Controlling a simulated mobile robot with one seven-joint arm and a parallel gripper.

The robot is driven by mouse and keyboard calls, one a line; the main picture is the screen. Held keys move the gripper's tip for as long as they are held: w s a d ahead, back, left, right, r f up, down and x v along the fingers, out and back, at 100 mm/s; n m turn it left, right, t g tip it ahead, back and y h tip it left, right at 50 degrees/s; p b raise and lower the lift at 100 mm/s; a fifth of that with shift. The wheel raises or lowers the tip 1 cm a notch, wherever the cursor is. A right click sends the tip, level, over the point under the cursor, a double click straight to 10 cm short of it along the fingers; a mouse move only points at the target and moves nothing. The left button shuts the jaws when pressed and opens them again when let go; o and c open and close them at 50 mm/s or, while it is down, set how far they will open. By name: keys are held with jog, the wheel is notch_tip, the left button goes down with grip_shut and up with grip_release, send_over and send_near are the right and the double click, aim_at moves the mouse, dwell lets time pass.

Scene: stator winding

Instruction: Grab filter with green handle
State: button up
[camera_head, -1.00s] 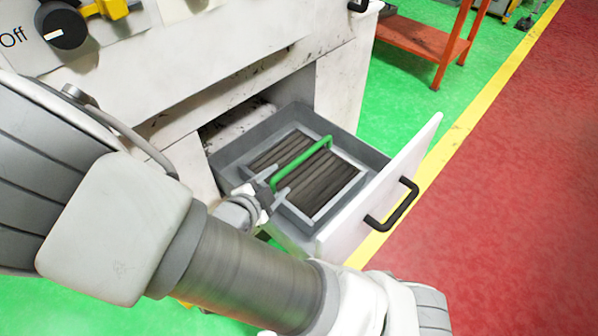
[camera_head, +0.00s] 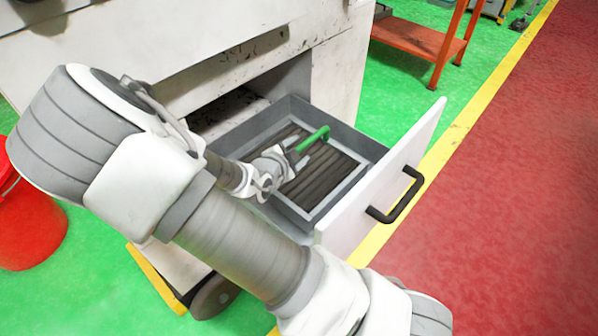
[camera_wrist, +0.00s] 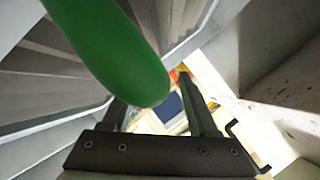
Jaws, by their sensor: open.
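The filter (camera_head: 325,176) is a grey-framed tray with dark slats, lying in the open drawer (camera_head: 372,147). Its green handle (camera_head: 313,138) stands up over the slats, and part of it is hidden by my gripper. My gripper (camera_head: 290,160) is over the filter, close beside the handle. In the wrist view the green handle (camera_wrist: 112,48) looms large from the top left, its rounded end close to the open fingers of my gripper (camera_wrist: 153,90). I cannot tell whether the handle lies between the fingers or touches them. The fingers hold nothing that I can see.
The drawer's white front (camera_head: 340,220) with a black pull (camera_head: 397,197) stands right of the filter. The white machine (camera_head: 335,60) rises behind. A red bucket (camera_head: 30,215) is at the left, an orange table (camera_head: 420,38) at the back. Floor right of the drawer is clear.

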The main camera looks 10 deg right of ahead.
jog(key=shift+w+d+f, duration=0.15)
jog(key=shift+w+d, duration=0.1)
jog(key=shift+c, duration=0.3)
grip_shut()
dwell(1.0)
